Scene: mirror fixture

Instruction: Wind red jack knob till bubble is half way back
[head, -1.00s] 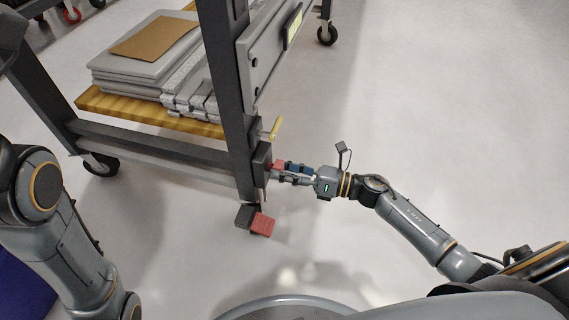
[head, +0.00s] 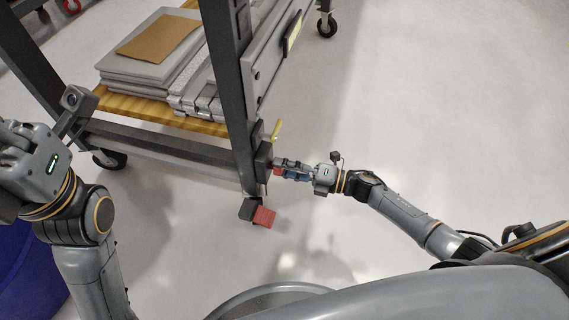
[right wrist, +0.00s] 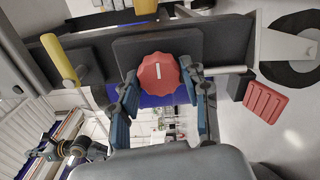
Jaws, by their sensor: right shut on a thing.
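The red jack knob (right wrist: 158,74) is round and scalloped with a short white mark, in front of a dark block on the cart's leg. In the head view a little of its red (head: 277,171) shows at the leg. My right gripper (head: 281,170) is shut on the knob, its blue-padded fingers (right wrist: 160,82) on either side in the right wrist view. A pale yellow strip in a dark frame (head: 292,37), perhaps the level, is on the cart's grey side panel; no bubble can be made out. My left gripper (head: 8,165) is at the left edge, its fingertips cut off.
A yellow lever (head: 276,131) sticks up just above the knob. A red pedal (head: 264,217) is low by the leg. The dark cart frame (head: 226,90) carries stacked grey panels (head: 150,60). A blue container (head: 28,270) is lower left. Floor on the right is clear.

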